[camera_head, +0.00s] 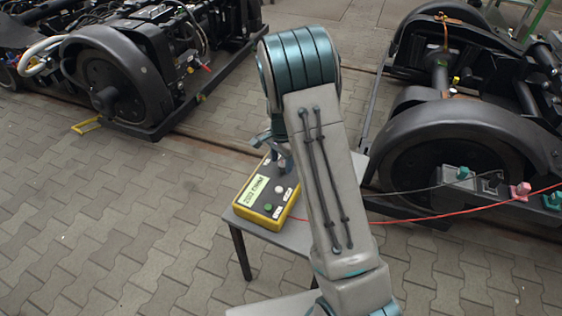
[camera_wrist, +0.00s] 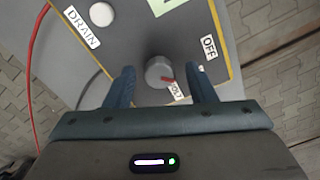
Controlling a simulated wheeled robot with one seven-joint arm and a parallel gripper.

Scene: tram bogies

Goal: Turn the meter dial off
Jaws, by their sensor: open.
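The meter (camera_head: 264,197) is a yellow-edged dark box with a display label, on a small grey table. In the wrist view the meter's grey face (camera_wrist: 190,45) shows a round grey dial (camera_wrist: 159,71) with a red pointer. The pointer is at a label that seems to read VOLT (camera_wrist: 177,90); an OFF label (camera_wrist: 209,47) is to the upper right. My gripper (camera_wrist: 161,75) is open, with one finger on each side of the dial; contact cannot be told. In the head view my arm partly hides the gripper and the meter's far end.
A white button (camera_wrist: 102,14) beside a DRAIN label is on the meter. The small table (camera_head: 294,236) carries the meter. A red cable (camera_head: 420,220) and a dark cable run right towards clamps. Tram bogies stand at left (camera_head: 118,80) and right (camera_head: 450,130). Paved floor is free at lower left.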

